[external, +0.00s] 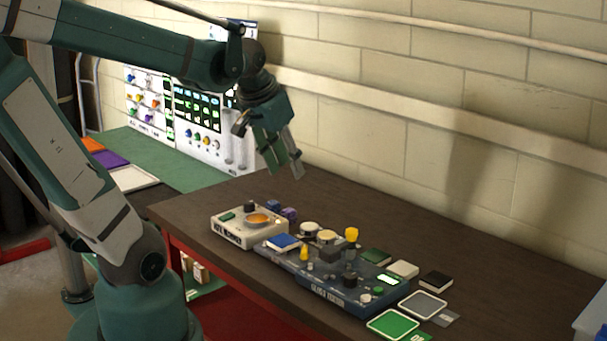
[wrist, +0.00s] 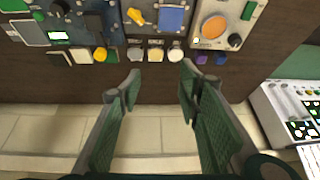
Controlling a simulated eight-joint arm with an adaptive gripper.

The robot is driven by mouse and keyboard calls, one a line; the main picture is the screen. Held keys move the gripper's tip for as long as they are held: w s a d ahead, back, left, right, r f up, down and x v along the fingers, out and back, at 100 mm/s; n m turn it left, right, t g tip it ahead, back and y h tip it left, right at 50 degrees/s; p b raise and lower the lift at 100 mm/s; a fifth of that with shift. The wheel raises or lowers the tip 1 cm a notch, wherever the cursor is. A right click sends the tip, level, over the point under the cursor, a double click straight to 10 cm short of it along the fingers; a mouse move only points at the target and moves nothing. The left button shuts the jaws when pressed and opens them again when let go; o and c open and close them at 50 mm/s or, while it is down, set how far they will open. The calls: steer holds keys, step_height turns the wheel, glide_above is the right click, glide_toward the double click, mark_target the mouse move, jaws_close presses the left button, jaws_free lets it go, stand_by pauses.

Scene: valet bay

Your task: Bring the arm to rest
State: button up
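My gripper (external: 284,172) hangs above the back left part of the dark table (external: 420,217), near the block wall. In the wrist view its two green fingers (wrist: 160,82) are spread apart with nothing between them. The fingertips are clear of the table and touch nothing. My arm reaches in from the left with its forearm high.
A white box with an orange dial (external: 240,233) and a blue control panel (external: 325,280) stand on the table. Green (external: 392,324) and grey (external: 423,305) square pads lie at its front right. A green bench with a white panel (external: 203,137) is behind left.

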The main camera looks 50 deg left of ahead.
steer(key=s+d+t, duration=0.2)
steer(key=s+d, duration=0.2)
steer(key=d, duration=0.2)
steer(key=shift+d+f+h+b, duration=0.2)
steer(key=shift+d+h+b, duration=0.2)
stand_by(1.1)
